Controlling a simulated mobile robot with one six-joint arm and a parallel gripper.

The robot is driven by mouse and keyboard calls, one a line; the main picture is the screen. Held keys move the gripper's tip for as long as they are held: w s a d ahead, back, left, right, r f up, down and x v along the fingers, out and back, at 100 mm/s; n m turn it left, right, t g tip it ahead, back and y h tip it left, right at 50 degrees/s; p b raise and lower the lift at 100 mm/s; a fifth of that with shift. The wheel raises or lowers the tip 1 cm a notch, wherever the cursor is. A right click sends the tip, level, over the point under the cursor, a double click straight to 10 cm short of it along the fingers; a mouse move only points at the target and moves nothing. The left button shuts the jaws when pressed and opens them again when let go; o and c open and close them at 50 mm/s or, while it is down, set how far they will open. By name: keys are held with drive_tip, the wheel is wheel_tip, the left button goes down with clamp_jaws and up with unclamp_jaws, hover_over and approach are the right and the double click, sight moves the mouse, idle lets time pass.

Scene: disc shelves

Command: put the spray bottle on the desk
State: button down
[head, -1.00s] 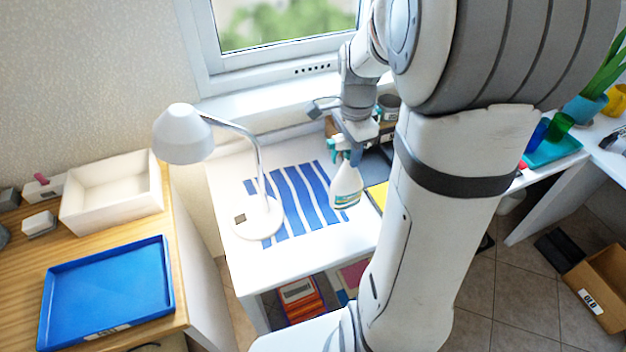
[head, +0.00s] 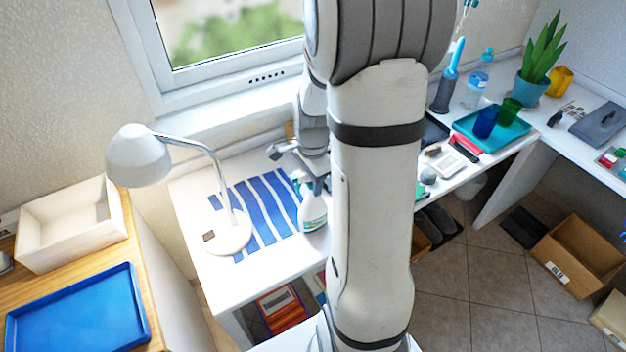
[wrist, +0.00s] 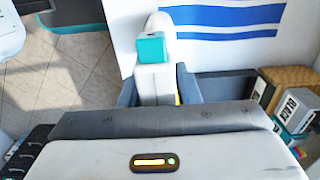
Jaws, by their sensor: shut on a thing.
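The spray bottle (head: 313,212) is white with a teal head and a label. It is upright at the right edge of the blue-and-white striped mat (head: 262,207) on the white desk (head: 268,268). My gripper (head: 316,184) is shut on its upper part. In the wrist view, the bottle's teal nozzle (wrist: 152,46) and white body show between my two grey fingers (wrist: 157,90). My arm hides part of the desk to the right of the bottle. I cannot tell whether the bottle's base touches the desk.
A white lamp (head: 138,155) stands on the left of the mat. A blue tray (head: 80,312) and a white box (head: 70,228) are on the wooden surface at left. A teal tray (head: 505,140) with cups, a plant (head: 540,60) and a cardboard box (head: 575,255) are at right.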

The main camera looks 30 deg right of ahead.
drive_tip(key=shift+s+f+b, duration=0.25)
drive_tip(key=shift+f+b, duration=0.2)
drive_tip(key=shift+f, duration=0.2)
drive_tip(key=c, duration=1.5)
unclamp_jaws()
drive_tip(key=shift+a, duration=0.1)
drive_tip(key=shift+o, duration=0.8)
drive_tip(key=shift+w+f, duration=0.1)
drive_tip(key=shift+f, duration=0.05)
drive_tip(key=shift+o, duration=1.3)
drive_tip(key=shift+r, duration=0.2)
